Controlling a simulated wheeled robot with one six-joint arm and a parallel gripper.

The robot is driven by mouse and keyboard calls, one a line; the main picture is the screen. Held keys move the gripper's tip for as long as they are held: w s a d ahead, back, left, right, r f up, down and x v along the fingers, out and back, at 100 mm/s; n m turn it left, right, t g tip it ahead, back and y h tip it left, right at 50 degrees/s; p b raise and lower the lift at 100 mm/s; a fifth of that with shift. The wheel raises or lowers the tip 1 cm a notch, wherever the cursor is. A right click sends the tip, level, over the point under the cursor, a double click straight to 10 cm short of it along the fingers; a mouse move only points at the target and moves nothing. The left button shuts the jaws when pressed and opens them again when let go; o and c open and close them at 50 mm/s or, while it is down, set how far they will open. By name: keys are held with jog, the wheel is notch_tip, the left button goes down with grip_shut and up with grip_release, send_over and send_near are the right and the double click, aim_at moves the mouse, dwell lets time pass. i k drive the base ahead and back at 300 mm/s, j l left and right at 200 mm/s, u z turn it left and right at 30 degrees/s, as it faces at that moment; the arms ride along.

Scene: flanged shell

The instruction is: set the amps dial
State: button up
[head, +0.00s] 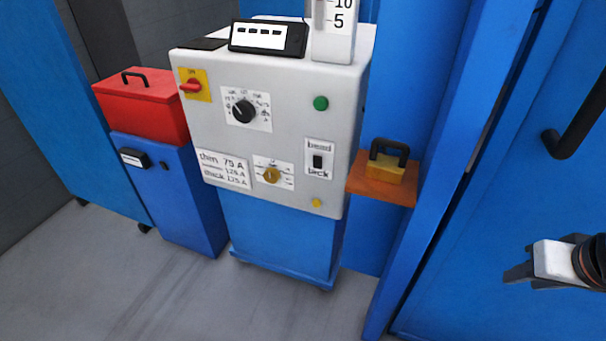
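A grey machine panel (208,135) stands in the middle of the head view and carries two round dials. The upper one is a black knob (243,111) on a white scale plate; its pointer direction is too small to read surely. The lower one is a brass-yellow knob (272,175) on a white plate with small marks. I cannot tell from the lettering which is the amps dial. A label (223,169) left of the lower knob reads "thin 75 A" and "thick 125 A". My gripper (515,276) is at the far right, well apart from the panel; its finger gap is unclear.
The panel also holds a red switch (191,87), a green button (321,103) and a black rocker (317,162). A padlock-like block (385,170) sits on an orange shelf (368,189) at right. A red box (140,105) stands left. A blue post (437,160) rises between panel and gripper.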

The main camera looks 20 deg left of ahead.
aim_at(244, 111)
jog(key=u, duration=1.3)
